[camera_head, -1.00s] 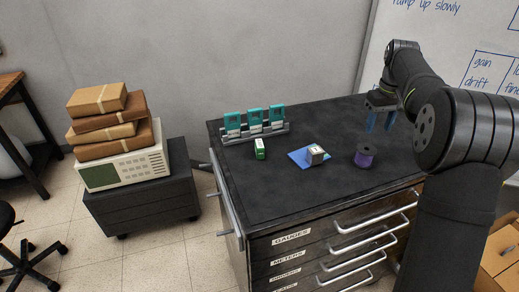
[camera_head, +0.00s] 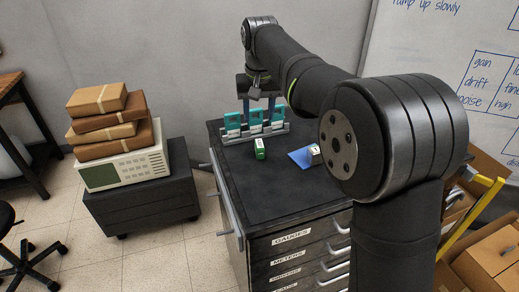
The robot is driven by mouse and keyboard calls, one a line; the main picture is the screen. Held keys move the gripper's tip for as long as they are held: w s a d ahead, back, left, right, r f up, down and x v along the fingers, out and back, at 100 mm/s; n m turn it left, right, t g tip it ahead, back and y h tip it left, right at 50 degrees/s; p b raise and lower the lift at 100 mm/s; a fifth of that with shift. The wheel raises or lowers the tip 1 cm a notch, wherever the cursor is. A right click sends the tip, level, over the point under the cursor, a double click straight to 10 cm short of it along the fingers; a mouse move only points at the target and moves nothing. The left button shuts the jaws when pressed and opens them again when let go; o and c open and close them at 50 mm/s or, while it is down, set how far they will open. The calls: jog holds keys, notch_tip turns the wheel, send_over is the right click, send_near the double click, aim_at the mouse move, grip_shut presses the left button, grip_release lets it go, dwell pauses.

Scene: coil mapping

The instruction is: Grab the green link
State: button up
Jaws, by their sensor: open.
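The green link (camera_head: 260,149) is a small green block with a white label. It stands on the dark top of the drawer cabinet (camera_head: 247,184), left of the blue mat. My gripper (camera_head: 259,108) is open, with its blue fingers pointing down near the teal modules in the grey rack, above and behind the green link. It is not touching the green link. From this view I cannot tell how far the fingers are from the teal modules.
A grey rack (camera_head: 240,138) with teal modules (camera_head: 232,121) stands behind the green link. A blue mat (camera_head: 299,157) with a small pale block (camera_head: 315,154) lies to the right, partly hidden by my arm. The cabinet top in front of the link is clear.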

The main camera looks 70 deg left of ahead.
aim_at(260, 143)
jog(key=f, duration=0.4)
jog(key=a+f, duration=0.1)
jog(key=f, duration=0.7)
jog(key=shift+w+a+f, duration=0.2)
jog(key=shift+w+f, duration=0.15)
grip_shut()
